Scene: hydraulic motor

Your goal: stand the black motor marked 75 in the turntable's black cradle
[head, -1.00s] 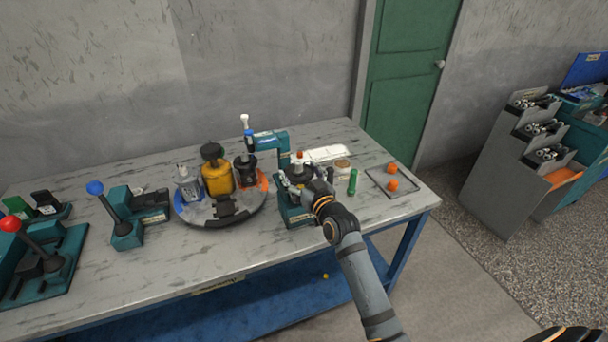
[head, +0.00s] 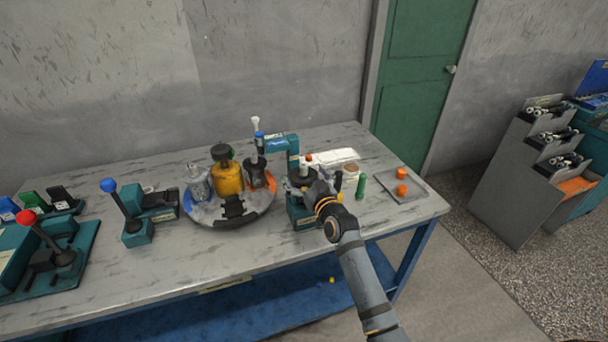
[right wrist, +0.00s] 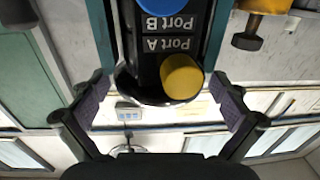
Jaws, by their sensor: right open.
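In the right wrist view a black body lettered Port A and Port B (right wrist: 162,62), with a yellow cap and a blue cap, stands between the fingers of my right gripper (right wrist: 163,108). The fingers are open, with gaps on both sides. No 75 can be read on it. My left gripper is out of view.
On the turntable stand a grey bottle (head: 198,184), a yellow container (head: 228,178) and a dark unit (head: 260,175). A green cylinder (head: 360,187) and a tray (head: 409,192) with orange pieces are to the right. A blue-knobbed lever (head: 120,203) stands left.

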